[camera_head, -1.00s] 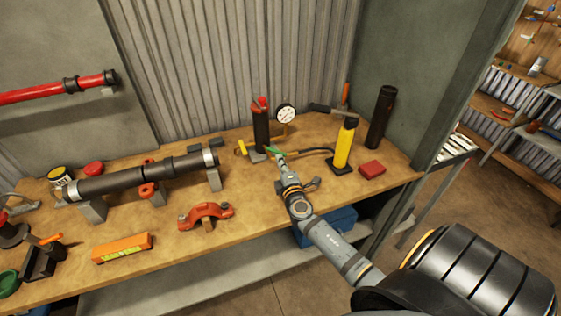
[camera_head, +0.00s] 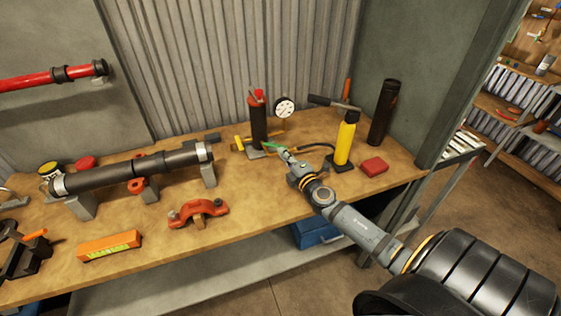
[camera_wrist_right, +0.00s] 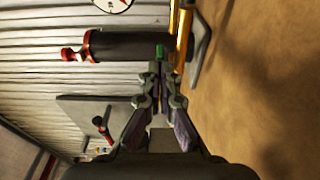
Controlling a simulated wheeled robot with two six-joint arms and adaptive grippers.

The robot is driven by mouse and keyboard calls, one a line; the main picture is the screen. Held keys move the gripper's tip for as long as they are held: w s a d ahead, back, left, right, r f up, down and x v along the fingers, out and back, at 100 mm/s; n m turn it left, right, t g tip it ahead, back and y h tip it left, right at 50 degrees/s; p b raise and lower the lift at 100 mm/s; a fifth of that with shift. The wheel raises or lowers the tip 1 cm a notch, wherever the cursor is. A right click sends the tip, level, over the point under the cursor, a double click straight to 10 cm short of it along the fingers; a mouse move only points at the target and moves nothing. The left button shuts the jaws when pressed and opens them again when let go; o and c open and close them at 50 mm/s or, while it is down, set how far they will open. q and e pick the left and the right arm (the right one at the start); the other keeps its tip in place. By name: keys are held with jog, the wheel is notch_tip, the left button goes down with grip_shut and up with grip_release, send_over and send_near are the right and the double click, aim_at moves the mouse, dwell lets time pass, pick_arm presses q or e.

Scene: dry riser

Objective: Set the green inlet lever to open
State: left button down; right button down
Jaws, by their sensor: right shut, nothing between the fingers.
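The green inlet lever (camera_head: 271,145) is a small green bar low beside a black cylinder with a red top (camera_head: 259,126), at the back of the workbench. My right gripper (camera_head: 285,154) is shut and empty, with its tips at the right end of the green lever. In the right wrist view the shut fingers (camera_wrist_right: 159,70) point at a small green piece (camera_wrist_right: 160,51) just beyond the tips. The fingers hide part of it, and I cannot tell whether they touch it. The lever's exact position is too small to read. My left gripper is out of view.
A gauge (camera_head: 284,107) stands behind the lever and a yellow handle (camera_head: 239,143) lies to its left. A yellow cylinder (camera_head: 345,140), a black cylinder (camera_head: 384,112) and a red block (camera_head: 374,166) stand to the right.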

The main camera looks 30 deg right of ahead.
jog(key=shift+w+d+f, duration=0.1)
jog(key=shift+d+f, duration=0.1)
jog(key=shift+d, duration=0.1)
jog(key=shift+w+d+r+b, duration=0.25)
jog(key=shift+d+b, duration=0.15)
jog(key=shift+b, duration=0.25)
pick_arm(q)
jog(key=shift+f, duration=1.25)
pick_arm(e)
jog(key=shift+w+d, duration=0.2)
jog(key=shift+d, duration=0.2)
jog(key=shift+f, duration=0.1)
